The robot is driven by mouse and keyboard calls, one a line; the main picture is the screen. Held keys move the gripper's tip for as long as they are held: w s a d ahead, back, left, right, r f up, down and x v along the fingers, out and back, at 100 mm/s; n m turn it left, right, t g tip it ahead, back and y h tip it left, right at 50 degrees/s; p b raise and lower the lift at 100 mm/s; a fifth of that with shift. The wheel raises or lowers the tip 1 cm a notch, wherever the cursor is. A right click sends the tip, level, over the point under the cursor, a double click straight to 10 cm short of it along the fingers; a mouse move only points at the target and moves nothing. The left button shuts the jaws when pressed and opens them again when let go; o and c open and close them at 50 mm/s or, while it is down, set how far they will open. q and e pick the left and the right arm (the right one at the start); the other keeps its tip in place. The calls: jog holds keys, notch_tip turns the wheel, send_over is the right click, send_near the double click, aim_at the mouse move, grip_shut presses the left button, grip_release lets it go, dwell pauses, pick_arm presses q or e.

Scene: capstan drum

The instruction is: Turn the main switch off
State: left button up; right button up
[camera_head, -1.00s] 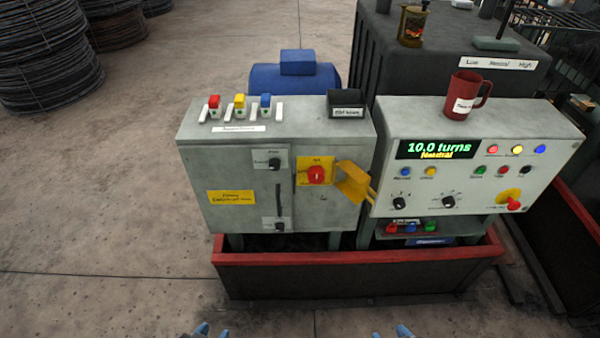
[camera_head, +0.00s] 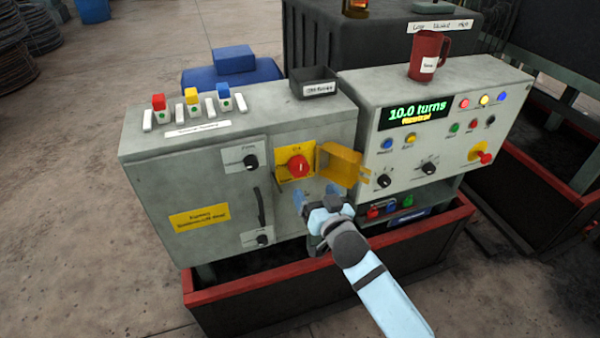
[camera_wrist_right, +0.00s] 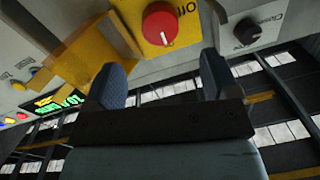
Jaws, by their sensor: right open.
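The main switch is a red rotary knob (camera_head: 298,166) on a yellow plate on the front of the grey cabinet (camera_head: 150,220). In the right wrist view the red knob (camera_wrist_right: 159,24) has a white mark pointing toward the bottom of the picture, and part of an "Off" label shows beside it. A yellow flap (camera_head: 342,163) stands swung out to the right of the plate. My right gripper (camera_head: 318,193) is in front of the cabinet, just below the knob. Its fingers (camera_wrist_right: 162,85) are apart and empty, and the knob shows beyond them. My left gripper is out of view.
The control box (camera_head: 390,170) at right reads "10.0 turns" and carries a red mug (camera_head: 428,55). A red-rimmed trough (camera_head: 240,290) runs below.

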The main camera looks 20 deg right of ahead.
aim_at(301, 171)
jog(key=w, duration=0.9)
jog(key=shift+w+a, duration=0.15)
jog(key=shift+a, duration=0.25)
jog(key=shift+c, duration=0.6)
jog(key=c, duration=0.8)
